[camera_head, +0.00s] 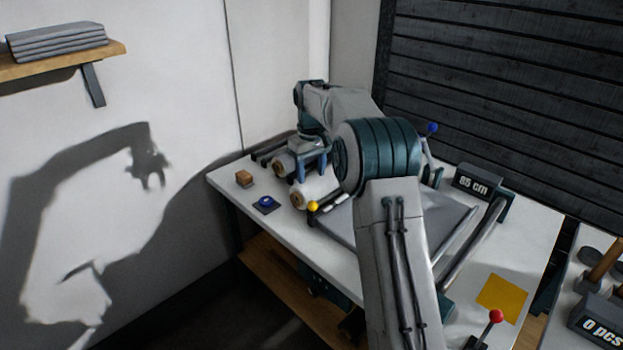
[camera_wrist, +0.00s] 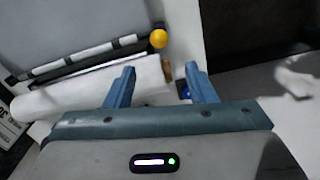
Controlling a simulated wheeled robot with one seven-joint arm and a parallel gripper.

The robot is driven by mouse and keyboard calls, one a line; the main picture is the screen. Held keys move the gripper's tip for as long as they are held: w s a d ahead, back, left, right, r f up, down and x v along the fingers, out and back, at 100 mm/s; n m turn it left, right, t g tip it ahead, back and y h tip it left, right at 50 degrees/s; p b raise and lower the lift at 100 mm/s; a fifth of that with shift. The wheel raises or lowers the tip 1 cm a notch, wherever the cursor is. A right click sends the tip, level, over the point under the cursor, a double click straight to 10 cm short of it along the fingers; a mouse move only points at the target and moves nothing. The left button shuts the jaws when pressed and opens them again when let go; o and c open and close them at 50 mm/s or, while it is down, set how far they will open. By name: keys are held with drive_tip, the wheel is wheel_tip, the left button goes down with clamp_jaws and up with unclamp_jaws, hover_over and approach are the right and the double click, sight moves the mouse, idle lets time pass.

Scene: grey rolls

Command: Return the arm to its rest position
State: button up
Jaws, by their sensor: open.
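My gripper (camera_head: 310,166) is at the far left part of the white table, above the rolls, with the arm stretched out over the table. In the wrist view my gripper (camera_wrist: 160,84) has its two blue fingers spread apart, with nothing held between them. A pale roll (camera_head: 317,188) with a brown core lies just below and beside the fingers. The roll also shows in the wrist view (camera_wrist: 75,92), beyond the fingers. A second roll (camera_head: 284,164) lies behind it, partly hidden by my gripper.
A grey plate (camera_head: 345,225) with a yellow knob (camera_head: 313,206) lies under my arm. An "85 cm" display (camera_head: 474,182), an orange square (camera_head: 502,292) and a red-knobbed lever (camera_head: 496,316) are at the right.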

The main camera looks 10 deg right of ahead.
drive_tip(key=s+d+r+m+t, duration=0.1)
drive_tip(key=s+r, duration=0.3)
drive_tip(key=s, duration=0.5)
drive_tip(key=s+r+m, duration=0.1)
drive_tip(key=s+r, duration=0.2)
drive_tip(key=s, duration=0.5)
drive_tip(key=s+d+f+m+t, duration=0.1)
drive_tip(key=s+f, duration=0.1)
drive_tip(key=s, duration=0.8)
drive_tip(key=s+d+f+m, duration=0.1)
drive_tip(key=s+f+m, duration=0.1)
drive_tip(key=s, duration=0.9)
drive_tip(key=shift+s+f+t, duration=0.2)
drive_tip(key=shift+f+t, duration=0.2)
drive_tip(key=shift+f, duration=0.15)
